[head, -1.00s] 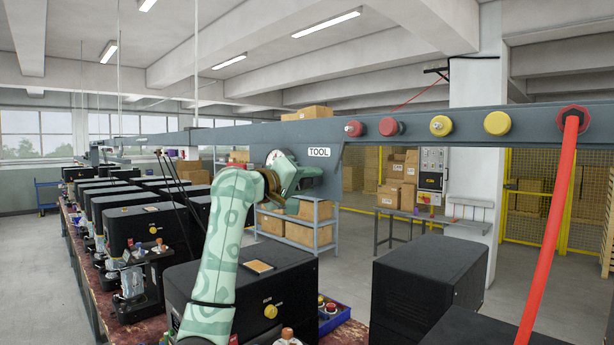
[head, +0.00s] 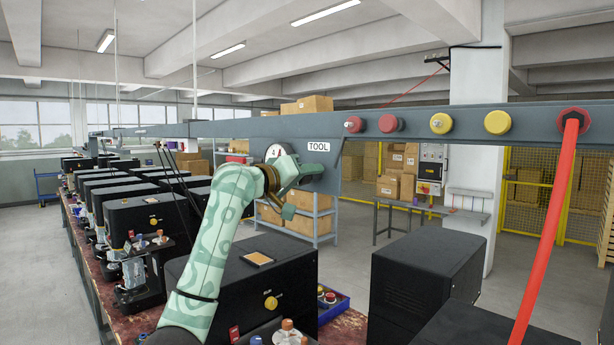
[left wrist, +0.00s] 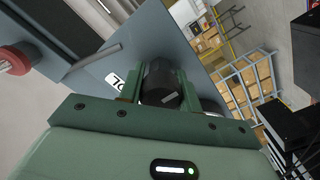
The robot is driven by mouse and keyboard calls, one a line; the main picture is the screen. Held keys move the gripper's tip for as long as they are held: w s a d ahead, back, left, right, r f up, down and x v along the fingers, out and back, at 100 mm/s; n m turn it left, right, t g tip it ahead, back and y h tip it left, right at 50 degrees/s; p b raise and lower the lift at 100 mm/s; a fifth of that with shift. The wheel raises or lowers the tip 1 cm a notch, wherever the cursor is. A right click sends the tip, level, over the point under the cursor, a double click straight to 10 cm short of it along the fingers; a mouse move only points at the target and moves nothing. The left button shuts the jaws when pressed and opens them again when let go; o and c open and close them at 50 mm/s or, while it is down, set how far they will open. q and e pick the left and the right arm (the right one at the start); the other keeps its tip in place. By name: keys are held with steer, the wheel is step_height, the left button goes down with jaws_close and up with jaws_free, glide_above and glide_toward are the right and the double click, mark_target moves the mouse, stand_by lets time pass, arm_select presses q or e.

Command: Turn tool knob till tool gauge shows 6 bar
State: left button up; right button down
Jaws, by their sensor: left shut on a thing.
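The tool gauge (head: 278,152) is a round white dial on the grey overhead beam, left of the TOOL label (head: 319,146). A digit that looks like 4 shows on it, but my wrist covers part of the dial and I cannot read the needle. My left gripper (head: 312,172) is just below the label. In the left wrist view, its two green fingers (left wrist: 160,88) are shut on the black tool knob (left wrist: 161,80), one on each side. The knob is hidden in the head view. My right gripper is not in view.
Red and yellow buttons (head: 441,123) line the beam to the right, and a red pipe (head: 550,225) slants down from it. Black machines (head: 241,275) stand on the bench below. A blue-grey shelf (head: 299,222) with cartons stands behind.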

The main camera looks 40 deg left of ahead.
arm_select(q)
steer(key=o, duration=1)
steer(key=shift+f, duration=0.1)
steer(key=shift+c, duration=0.2)
steer(key=s+a+b, duration=0.1)
steer(key=s+b, duration=0.5)
steer(key=s, duration=1)
steer(key=shift+a, duration=0.2)
